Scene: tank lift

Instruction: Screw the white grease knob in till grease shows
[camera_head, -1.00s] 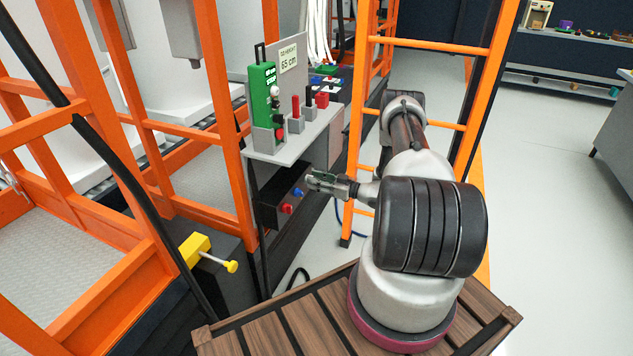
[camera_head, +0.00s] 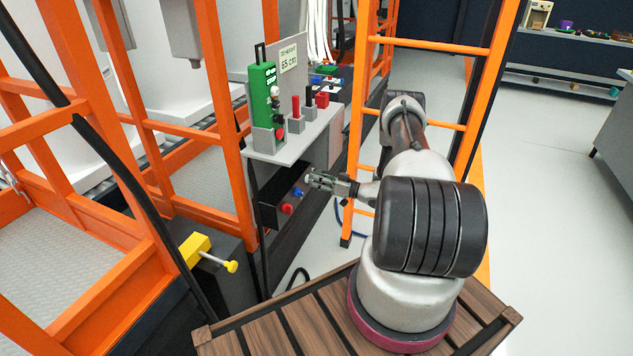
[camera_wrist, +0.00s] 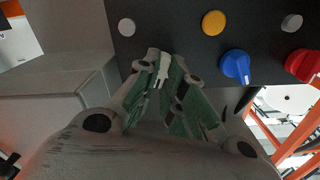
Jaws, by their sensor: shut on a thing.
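My gripper (camera_head: 310,178) reaches the front of a dark control box (camera_head: 268,212), beside the blue and red knobs. In the wrist view, my gripper (camera_wrist: 158,62) has its fingertips closed at the lower edge of the dark panel (camera_wrist: 172,30). A white knob (camera_wrist: 160,68) shows as a small pale piece between the fingertips, and the fingers are shut on it. Most of the knob is hidden by the fingers. In the head view my gripper hides it.
A blue knob (camera_wrist: 236,66) and a red knob (camera_wrist: 303,65) sit to the right on the panel. White, yellow (camera_wrist: 214,22) and grey round spots line the panel above. A grey shelf (camera_head: 298,140) with a green device (camera_head: 263,95) overhangs the box. An orange ladder (camera_head: 362,150) stands close right.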

